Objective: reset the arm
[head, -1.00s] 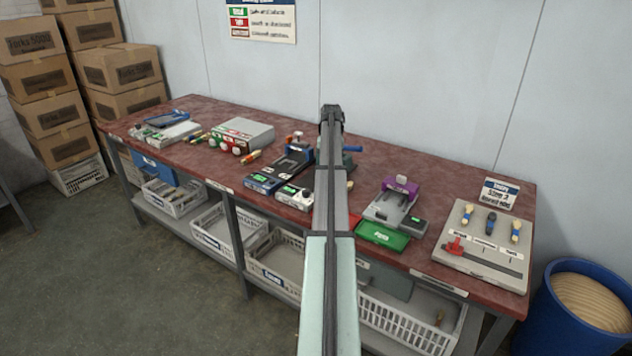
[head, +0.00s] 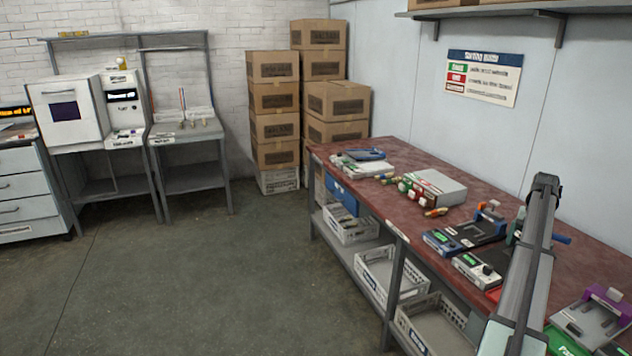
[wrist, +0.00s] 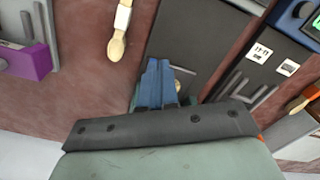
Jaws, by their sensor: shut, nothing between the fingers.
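My gripper shows in the wrist view (wrist: 157,85) as blue fingers closed together, with nothing between them. It is above the red-brown workbench (head: 400,165). In the head view my arm crosses the right side and hides most of the gripper; a blue tip (head: 561,239) shows just right of the arm. A dark fixture (wrist: 190,50) is behind the fingers, and part of a purple clamp (wrist: 27,62) is at the left.
The bench also holds a grey box (head: 437,187), black-bedded fixtures (head: 470,232) and a purple-topped press (head: 605,300). Crates (head: 380,275) sit on the lower shelf. Cardboard boxes (head: 275,98) are stacked at the back. The floor (head: 200,270) at left is clear.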

